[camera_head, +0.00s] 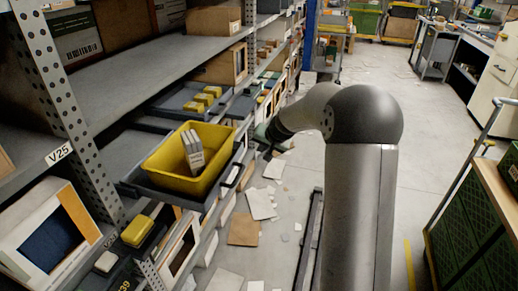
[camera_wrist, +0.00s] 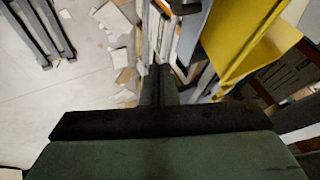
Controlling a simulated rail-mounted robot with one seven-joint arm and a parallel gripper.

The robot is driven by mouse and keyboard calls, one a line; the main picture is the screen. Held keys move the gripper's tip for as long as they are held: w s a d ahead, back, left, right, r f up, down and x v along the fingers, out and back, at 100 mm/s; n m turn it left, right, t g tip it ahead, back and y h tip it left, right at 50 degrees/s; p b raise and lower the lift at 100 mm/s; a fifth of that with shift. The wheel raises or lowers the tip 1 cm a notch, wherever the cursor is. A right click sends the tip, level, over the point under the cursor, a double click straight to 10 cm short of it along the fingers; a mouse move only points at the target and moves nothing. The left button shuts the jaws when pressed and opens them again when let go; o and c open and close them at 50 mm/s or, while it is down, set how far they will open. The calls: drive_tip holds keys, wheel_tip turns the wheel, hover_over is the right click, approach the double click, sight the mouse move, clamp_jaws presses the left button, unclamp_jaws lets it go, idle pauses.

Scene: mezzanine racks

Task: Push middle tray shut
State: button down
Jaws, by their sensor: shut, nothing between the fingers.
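Three dark trays show at the rack on the left in the head view. The one between the other two, a grey tray (camera_head: 168,191), sticks out into the aisle. It carries a yellow bin (camera_head: 165,171) with white boxes (camera_head: 193,150) standing in it. The yellow bin also shows at the upper right of the wrist view (camera_wrist: 232,45). My gripper (camera_head: 262,139) is just right of the tray on the aisle side, partly hidden by my arm. In the wrist view my gripper (camera_wrist: 158,74) has its dark fingers together and empty, with the bin up and to the right. Contact with the tray cannot be told.
A farther tray (camera_head: 172,103) holds small yellow blocks. A nearer tray holds a yellow block (camera_head: 138,231). A perforated rack post (camera_head: 62,95) stands at the left. Papers and cardboard (camera_head: 244,229) litter the aisle floor. A green-crate cart (camera_head: 475,225) stands at the right.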

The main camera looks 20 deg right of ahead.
drive_tip(key=w+a+f+p, duration=0.2)
drive_tip(key=w+a+f, duration=0.3)
drive_tip(key=w+f, duration=0.1)
drive_tip(key=shift+w+f+p, duration=0.35)
drive_tip(key=shift+w+p, duration=0.05)
drive_tip(key=shift+w, duration=0.05)
drive_tip(key=shift+w+a, duration=0.1)
